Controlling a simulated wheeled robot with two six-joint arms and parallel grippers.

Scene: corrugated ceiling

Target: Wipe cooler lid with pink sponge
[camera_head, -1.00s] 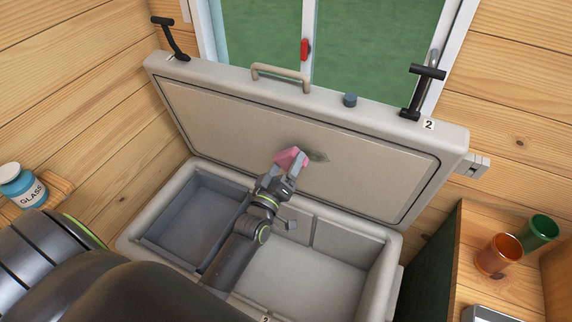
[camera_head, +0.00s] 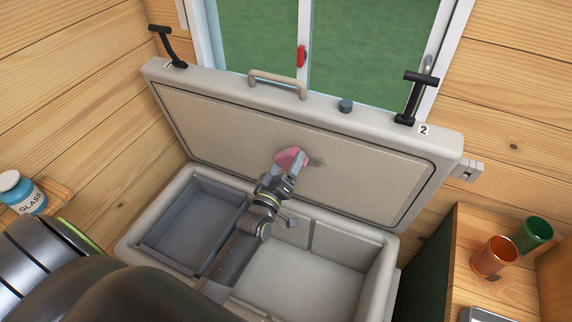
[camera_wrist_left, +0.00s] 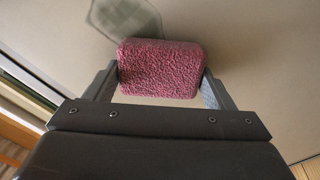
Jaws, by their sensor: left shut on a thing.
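The cooler lid (camera_head: 240,130) stands open, tilted back against the window, its beige inner panel facing me. My left gripper (camera_head: 288,165) is shut on the pink sponge (camera_head: 291,157) close to the middle of that panel. In the left wrist view the sponge (camera_wrist_left: 160,68) sits between both fingers, near the lid surface; whether it presses on it I cannot tell. My right gripper is not in view.
The cooler's open body lies below, with a grey tray (camera_head: 188,225) at left and an empty compartment at right. A blue jar (camera_head: 27,196) stands on a shelf at left. An orange cup (camera_head: 494,257) and green cup (camera_head: 533,234) stand at right.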

